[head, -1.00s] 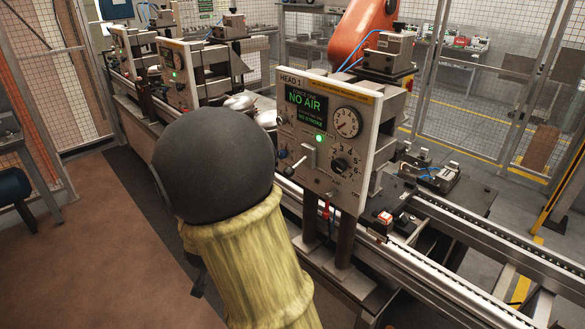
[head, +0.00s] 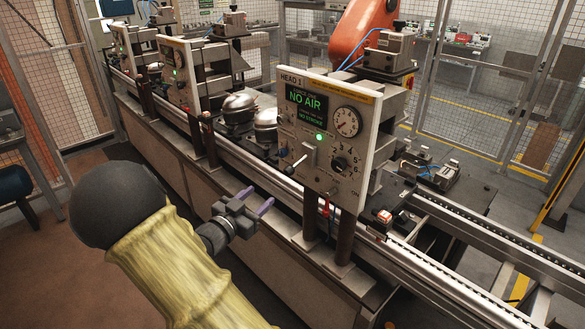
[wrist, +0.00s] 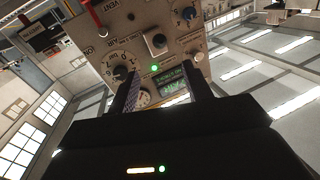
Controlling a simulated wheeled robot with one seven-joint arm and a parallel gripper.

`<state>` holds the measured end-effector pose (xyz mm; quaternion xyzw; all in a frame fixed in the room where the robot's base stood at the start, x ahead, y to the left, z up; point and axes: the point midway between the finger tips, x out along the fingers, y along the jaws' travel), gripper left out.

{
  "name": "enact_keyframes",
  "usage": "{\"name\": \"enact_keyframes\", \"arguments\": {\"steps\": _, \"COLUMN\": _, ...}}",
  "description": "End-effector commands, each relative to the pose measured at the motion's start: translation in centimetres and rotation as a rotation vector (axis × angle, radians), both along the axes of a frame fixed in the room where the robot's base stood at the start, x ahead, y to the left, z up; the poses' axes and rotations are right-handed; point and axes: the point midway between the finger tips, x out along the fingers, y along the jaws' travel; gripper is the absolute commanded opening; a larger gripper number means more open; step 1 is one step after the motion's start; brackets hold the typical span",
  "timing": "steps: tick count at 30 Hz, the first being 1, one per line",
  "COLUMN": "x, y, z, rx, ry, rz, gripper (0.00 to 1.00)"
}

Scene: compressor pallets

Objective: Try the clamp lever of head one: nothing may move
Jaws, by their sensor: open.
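The head one panel (head: 327,140) is a grey upright plate labelled HEAD 1, with a lit screen (head: 306,101) reading NO AIR and NO STROKE. A pale lever (head: 308,158) stands on its face left of a numbered black dial (head: 345,163); a small dark knob lies at its lower left. Which control is the clamp lever I cannot read. My gripper (head: 256,199) is open and empty, left of and below the panel, apart from it. In the wrist view the panel (wrist: 135,48) appears upside down beyond my open fingers (wrist: 163,76), with a lever (wrist: 157,42) between and beyond them.
A round gauge (head: 346,122) and a green lamp (head: 319,136) are on the panel. A red-handled part (head: 326,208) hangs below it. Metal domes (head: 239,108) sit on the line behind. A rail (head: 440,270) runs to the right.

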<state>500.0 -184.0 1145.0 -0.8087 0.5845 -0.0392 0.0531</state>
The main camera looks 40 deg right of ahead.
Motion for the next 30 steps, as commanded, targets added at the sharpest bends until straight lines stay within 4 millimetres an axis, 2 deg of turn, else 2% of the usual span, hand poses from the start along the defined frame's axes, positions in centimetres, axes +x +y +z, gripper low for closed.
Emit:
{"name": "enact_keyframes", "arguments": {"steps": 8, "x": 0.9, "y": -3.2, "z": 0.2, "rx": -0.001, "ry": 0.001, "rz": -0.004, "gripper": 0.5}}
{"name": "enact_keyframes", "arguments": {"steps": 30, "x": 4.9, "y": -15.2, "z": 0.2, "rx": 0.0, "ry": 0.001, "rz": -0.001, "gripper": 0.5}}
